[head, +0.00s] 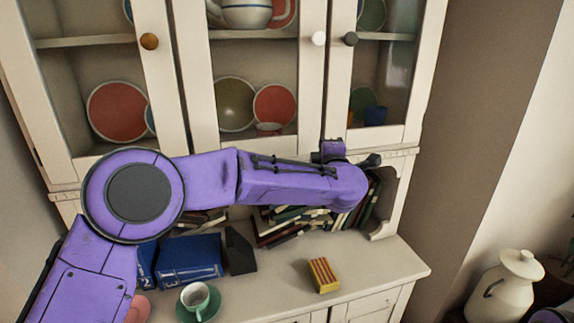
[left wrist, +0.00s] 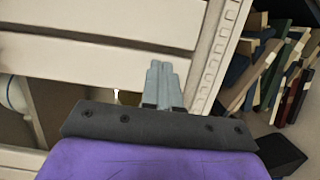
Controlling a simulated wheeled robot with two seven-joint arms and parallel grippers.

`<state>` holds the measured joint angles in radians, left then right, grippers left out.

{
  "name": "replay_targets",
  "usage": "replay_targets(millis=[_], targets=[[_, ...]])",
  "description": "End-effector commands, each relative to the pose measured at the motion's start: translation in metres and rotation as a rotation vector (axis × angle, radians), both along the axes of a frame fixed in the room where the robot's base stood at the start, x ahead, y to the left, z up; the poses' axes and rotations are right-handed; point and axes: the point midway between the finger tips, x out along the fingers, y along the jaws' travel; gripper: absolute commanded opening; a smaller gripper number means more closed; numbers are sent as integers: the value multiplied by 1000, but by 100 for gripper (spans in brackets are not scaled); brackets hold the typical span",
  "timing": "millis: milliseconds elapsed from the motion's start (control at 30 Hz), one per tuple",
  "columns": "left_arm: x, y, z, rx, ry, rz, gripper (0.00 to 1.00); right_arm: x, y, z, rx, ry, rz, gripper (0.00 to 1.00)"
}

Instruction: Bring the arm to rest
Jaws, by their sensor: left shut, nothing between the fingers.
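My left arm, purple, comes in from the left in the head view and reaches across the front of a white cabinet (head: 310,90). My left gripper (head: 371,160) is at the arm's far right end, small and dark there, in front of the cabinet's lower right part. In the left wrist view the left gripper (left wrist: 163,85) shows its two grey fingers pressed together with nothing between them. The white cabinet front fills much of that view behind the fingers. My right gripper is in neither view.
Several books (head: 280,228) lean in the open shelf below the arm. A white jug (head: 505,285) stands at the right.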

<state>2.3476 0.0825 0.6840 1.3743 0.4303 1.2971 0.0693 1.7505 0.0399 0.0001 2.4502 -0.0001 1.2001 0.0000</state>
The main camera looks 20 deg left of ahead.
Motion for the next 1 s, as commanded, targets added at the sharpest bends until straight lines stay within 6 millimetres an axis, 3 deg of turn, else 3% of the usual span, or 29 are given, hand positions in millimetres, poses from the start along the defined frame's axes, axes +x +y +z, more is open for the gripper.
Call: replay_targets(millis=[33,233,467,533,567,667,700,767,800,867,1000], targets=[[-14,-9,-6,2,-5,-3,0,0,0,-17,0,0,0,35],[-56,-46,-5,1,-3,-14,0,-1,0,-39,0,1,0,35],[-78,-64,-1,8,-1,-28,0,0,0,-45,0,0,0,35],[-82,-73,-16,92,8,-86,0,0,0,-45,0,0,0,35],[-83,-71,-31,152,25,-108,0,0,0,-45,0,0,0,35],[-86,-54,-105,321,128,-166,0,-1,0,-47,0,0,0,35],[-90,-45,-141,382,184,-193,0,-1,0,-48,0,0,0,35],[-100,-29,-194,465,273,-231,0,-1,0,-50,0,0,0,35],[-110,-19,-229,513,333,-258,0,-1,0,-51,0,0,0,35],[-128,-2,-279,577,428,-298,0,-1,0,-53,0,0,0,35],[-189,39,-385,695,659,-402,0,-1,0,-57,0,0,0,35]])
